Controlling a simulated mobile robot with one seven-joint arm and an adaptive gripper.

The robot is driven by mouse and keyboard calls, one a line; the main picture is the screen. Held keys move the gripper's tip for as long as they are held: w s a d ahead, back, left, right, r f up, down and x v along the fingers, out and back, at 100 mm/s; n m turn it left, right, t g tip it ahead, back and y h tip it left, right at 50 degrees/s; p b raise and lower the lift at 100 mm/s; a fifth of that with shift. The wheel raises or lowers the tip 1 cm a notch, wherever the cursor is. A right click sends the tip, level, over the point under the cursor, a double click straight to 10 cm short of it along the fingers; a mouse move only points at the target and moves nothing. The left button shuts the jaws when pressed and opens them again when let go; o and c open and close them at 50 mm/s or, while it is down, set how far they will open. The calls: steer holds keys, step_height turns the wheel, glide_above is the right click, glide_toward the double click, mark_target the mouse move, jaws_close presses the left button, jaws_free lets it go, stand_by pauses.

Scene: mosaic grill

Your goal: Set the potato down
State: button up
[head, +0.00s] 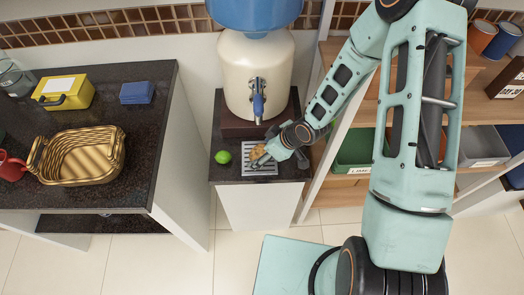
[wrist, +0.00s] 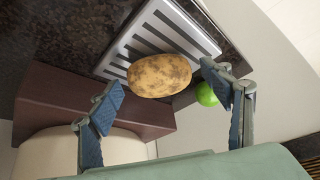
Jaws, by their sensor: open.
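The potato (wrist: 160,76) is brown and oval with dark specks. In the wrist view it rests on a slatted metal tray (wrist: 125,56) and lies ahead of the fingertips. My gripper (wrist: 168,110) is open, its two blue-padded fingers spread wide on either side and apart from the potato. In the head view my gripper (head: 265,160) is over the tray below the water dispenser, and the potato (head: 257,152) shows only partly beside it.
A green lime (head: 223,157) lies left of the tray on the dark stand. The dispenser (head: 257,75) with its tap stands right behind. A counter on the left holds a golden basket (head: 80,158) and a yellow box (head: 64,93). Shelves with bins (head: 354,149) stand at right.

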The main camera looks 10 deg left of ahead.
steer(key=shift+d+r, duration=0.2)
steer(key=shift+r, duration=0.3)
steer(key=p+v, duration=0.3)
steer(key=v, duration=0.8)
steer(key=shift+s+d, duration=0.1)
steer(key=shift+d, duration=0.1)
